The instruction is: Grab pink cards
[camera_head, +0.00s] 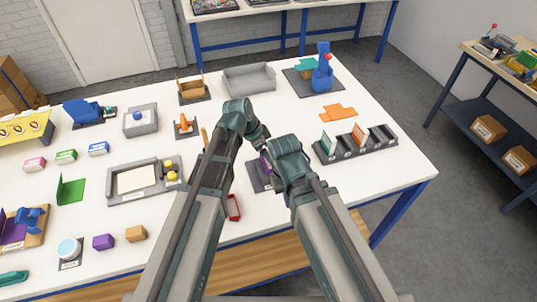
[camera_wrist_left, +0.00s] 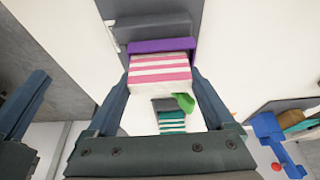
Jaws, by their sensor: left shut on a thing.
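The pink cards (camera_wrist_left: 160,72), a pink-and-white striped stack, sit between the two fingers of my left gripper (camera_wrist_left: 164,78) in the left wrist view. The gripper is shut on them. A purple part (camera_wrist_left: 160,46) lies right behind the stack, against a dark grey base (camera_wrist_left: 155,25); I cannot tell whether they touch. In the head view my left gripper (camera_head: 259,138) is over the middle of the table, and the cards are hidden. My right gripper (camera_head: 273,168) is just beside it, low over a grey base with a purple part; its fingertips are hidden.
A teal-striped stack (camera_wrist_left: 171,121) with a green piece shows below the pink cards in the left wrist view. In the head view a slotted dark rack (camera_head: 355,146) stands right of my arms, and a grey tray (camera_head: 145,180) stands left. A red object (camera_head: 234,208) lies between my arms.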

